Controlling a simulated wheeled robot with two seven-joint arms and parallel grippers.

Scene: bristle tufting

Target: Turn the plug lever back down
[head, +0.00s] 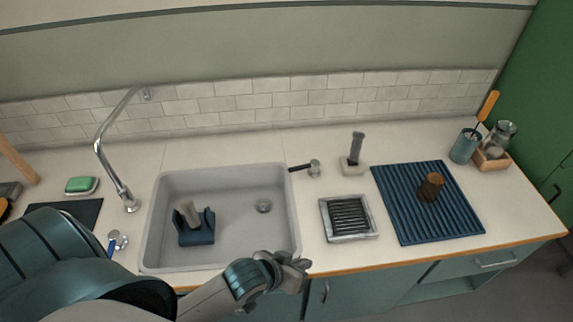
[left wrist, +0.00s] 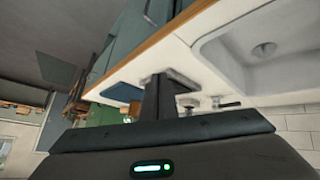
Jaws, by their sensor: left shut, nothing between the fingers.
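A small lever with a black handle and a round metal base (head: 313,168) stands on the counter by the sink's back right corner. It appears to be the plug lever; its handle points left, toward the sink, and I cannot tell its tilt. It also shows small in the left wrist view (left wrist: 217,102). The sink drain (head: 264,206) is in the basin floor, and I cannot tell whether its plug is raised. My left gripper (head: 296,269) is shut and empty over the sink's front right edge, well apart from the lever. My right gripper is not in view.
The grey sink (head: 225,254) holds a blue caddy (head: 196,236) with a pale object. A tall tap (head: 128,199) and a blue-handled lever (head: 116,240) stand left. A metal tray (head: 327,221), brush holder (head: 353,167) and blue mat (head: 410,215) stand right.

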